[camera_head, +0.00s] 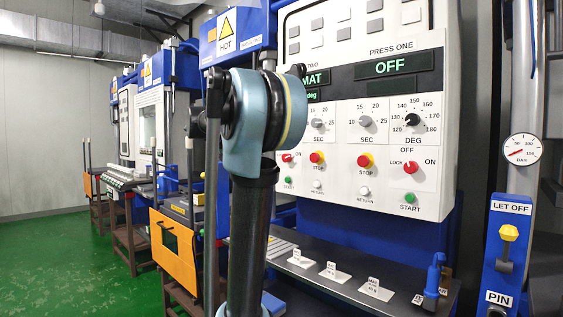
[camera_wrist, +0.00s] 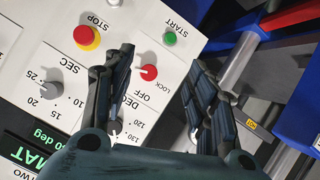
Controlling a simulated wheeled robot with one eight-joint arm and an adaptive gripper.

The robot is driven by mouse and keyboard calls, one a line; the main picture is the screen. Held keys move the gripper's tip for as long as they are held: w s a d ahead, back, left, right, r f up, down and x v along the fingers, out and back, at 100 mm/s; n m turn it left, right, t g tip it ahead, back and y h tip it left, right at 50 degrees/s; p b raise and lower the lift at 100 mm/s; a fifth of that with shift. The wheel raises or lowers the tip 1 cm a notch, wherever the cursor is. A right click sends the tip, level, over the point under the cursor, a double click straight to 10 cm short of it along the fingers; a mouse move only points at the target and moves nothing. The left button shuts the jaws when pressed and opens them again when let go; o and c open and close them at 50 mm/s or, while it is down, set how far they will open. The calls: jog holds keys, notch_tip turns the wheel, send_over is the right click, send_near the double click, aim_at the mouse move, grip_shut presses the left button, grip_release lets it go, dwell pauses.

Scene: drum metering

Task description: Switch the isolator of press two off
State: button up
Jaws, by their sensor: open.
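The press two isolator is a red knob (camera_wrist: 149,72) on the white panel, which appears upside down in the wrist view. OFF and LOCK are printed beside it. My gripper (camera_wrist: 160,58) is open, one dark finger on each side of the knob, with visible gaps; I cannot tell the depth between them. The knob's pointer direction is too small to read surely. In the head view the red isolator knob (camera_head: 287,158) shows just right of my arm, with ON beside it. My arm hides the panel's left part, and my gripper is not visible there.
Near the isolator are a red stop button on yellow (camera_wrist: 87,37), a green start button (camera_wrist: 170,38) and a grey SEC knob (camera_wrist: 51,80). Press one's similar red isolator (camera_head: 410,167) is further right. A dark shelf with small label cards (camera_head: 333,272) projects below the panels.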

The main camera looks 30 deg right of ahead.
jog(key=w+d+r+m+h, duration=0.1)
jog(key=w+d+r, duration=0.1)
jog(key=w+r, duration=0.25)
jog(key=x, duration=1.6)
jog(key=shift+s+d+r, duration=0.2)
jog(key=shift+s+d, duration=0.15)
jog(key=shift+d, duration=0.05)
jog(key=c, duration=1)
